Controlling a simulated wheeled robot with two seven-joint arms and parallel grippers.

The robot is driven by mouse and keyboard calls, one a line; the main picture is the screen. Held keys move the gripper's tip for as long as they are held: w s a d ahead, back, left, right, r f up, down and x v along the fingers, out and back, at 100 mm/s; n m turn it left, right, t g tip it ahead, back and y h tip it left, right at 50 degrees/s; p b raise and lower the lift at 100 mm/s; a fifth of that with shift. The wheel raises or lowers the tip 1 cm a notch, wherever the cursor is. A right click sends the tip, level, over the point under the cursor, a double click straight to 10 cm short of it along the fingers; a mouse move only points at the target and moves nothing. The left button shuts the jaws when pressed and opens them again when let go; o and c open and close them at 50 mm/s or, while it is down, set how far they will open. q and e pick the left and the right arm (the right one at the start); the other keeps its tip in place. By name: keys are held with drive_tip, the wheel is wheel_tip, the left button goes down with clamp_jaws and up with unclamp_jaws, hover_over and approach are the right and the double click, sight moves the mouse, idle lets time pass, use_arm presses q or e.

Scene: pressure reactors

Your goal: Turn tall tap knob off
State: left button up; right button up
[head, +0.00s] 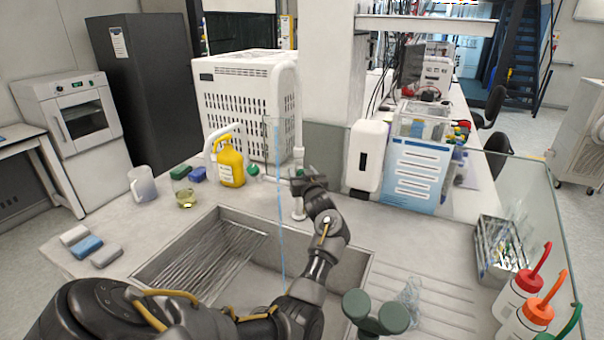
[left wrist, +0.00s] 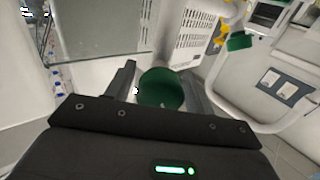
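The tall tap (head: 298,155) stands behind the sink, its white column rising at the back edge. A thin pale-blue stream of water (head: 279,200) falls from above into the sink. My left gripper (head: 305,183) reaches the tap's column from the front and largely hides the knob there. In the left wrist view, the round green knob (left wrist: 161,89) sits between the two fingers of my left gripper (left wrist: 160,82). The knob fills the gap, and the fingers appear to touch it on both sides. My right gripper is not in view.
The sink (head: 205,219) lies below my left arm. Dark green knobs (head: 391,318) rise at the front. Wash bottles (head: 527,317) and a wire basket (head: 499,250) are right.

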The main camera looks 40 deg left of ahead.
use_arm(q)
drive_tip(key=c, duration=0.8)
drive_tip(key=shift+o, duration=0.2)
drive_tip(key=m+p, duration=0.2)
drive_tip(key=p, duration=0.1)
drive_tip(key=shift+r+p, duration=0.2)
drive_tip(key=shift+p, duration=0.1)
drive_tip(key=shift+m+p, duration=1.05)
drive_tip(key=shift+m, duration=0.15)
drive_tip(key=shift+f+m+p, duration=0.2)
drive_tip(key=shift+m+p, duration=0.55)
drive_tip(key=shift+m, duration=0.15)
drive_tip(key=o, duration=1)
drive_tip(key=shift+d, duration=0.1)
